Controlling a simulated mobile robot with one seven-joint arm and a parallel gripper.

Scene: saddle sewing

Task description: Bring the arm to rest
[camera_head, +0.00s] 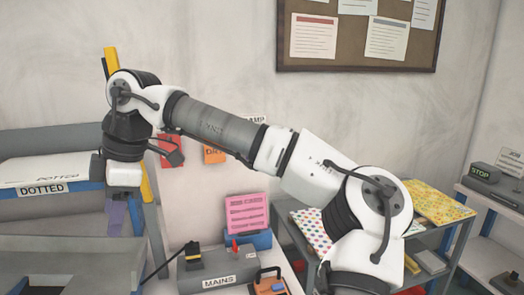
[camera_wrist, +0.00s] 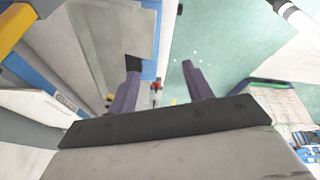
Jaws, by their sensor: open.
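My arm stretches across the head view from lower right to upper left, with the elbow raised. My gripper (camera_head: 126,225) hangs down at the left, beside the shelf marked DOTTED (camera_head: 90,174). Its purple fingers are partly hidden there. In the wrist view my gripper (camera_wrist: 160,68) shows two purple fingers spread apart, with nothing held between them. A blue edge and greenish floor show beyond the gap.
A grey MAINS box (camera_head: 217,268) stands low in the middle, near a pink note (camera_head: 247,213). A yellow post (camera_head: 111,62) rises behind my wrist.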

